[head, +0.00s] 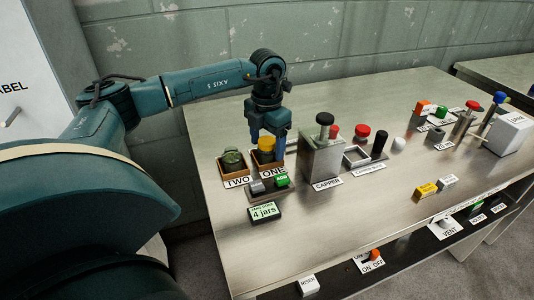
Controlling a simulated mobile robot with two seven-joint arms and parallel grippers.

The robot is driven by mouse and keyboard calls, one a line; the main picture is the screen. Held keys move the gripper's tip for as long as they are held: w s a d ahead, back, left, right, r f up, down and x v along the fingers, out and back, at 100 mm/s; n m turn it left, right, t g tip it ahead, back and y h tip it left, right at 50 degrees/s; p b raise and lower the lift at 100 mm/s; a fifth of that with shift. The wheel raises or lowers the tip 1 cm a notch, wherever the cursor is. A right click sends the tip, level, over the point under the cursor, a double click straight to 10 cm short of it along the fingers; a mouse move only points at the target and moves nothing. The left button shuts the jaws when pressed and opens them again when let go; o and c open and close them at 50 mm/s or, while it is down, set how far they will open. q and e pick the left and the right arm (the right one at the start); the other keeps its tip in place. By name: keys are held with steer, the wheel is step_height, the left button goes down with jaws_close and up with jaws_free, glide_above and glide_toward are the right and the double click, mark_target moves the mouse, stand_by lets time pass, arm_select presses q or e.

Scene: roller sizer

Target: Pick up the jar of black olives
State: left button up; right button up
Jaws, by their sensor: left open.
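A jar with a dark green look (232,158) stands in the wooden holder marked TWO. A jar with an orange-yellow lid (266,146) stands in the holder marked ONE. No label on either jar can be read, so I cannot tell which holds black olives. My left gripper (267,142) points down over the jar at ONE, open, with its fingers at either side of that jar. I cannot tell whether the fingers touch it. My right gripper is not in view.
The CAPPER block (322,160) with a black knob stands close to the right of the gripper. A small "4 jars" display (264,214) and green button (282,181) sit in front. Several knobs and levers stand farther right. The back of the metal table (370,95) is clear.

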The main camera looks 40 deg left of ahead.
arm_select(q)
steer(key=shift+f, duration=0.25)
steer(key=shift+c, duration=0.4)
steer(key=c, duration=1)
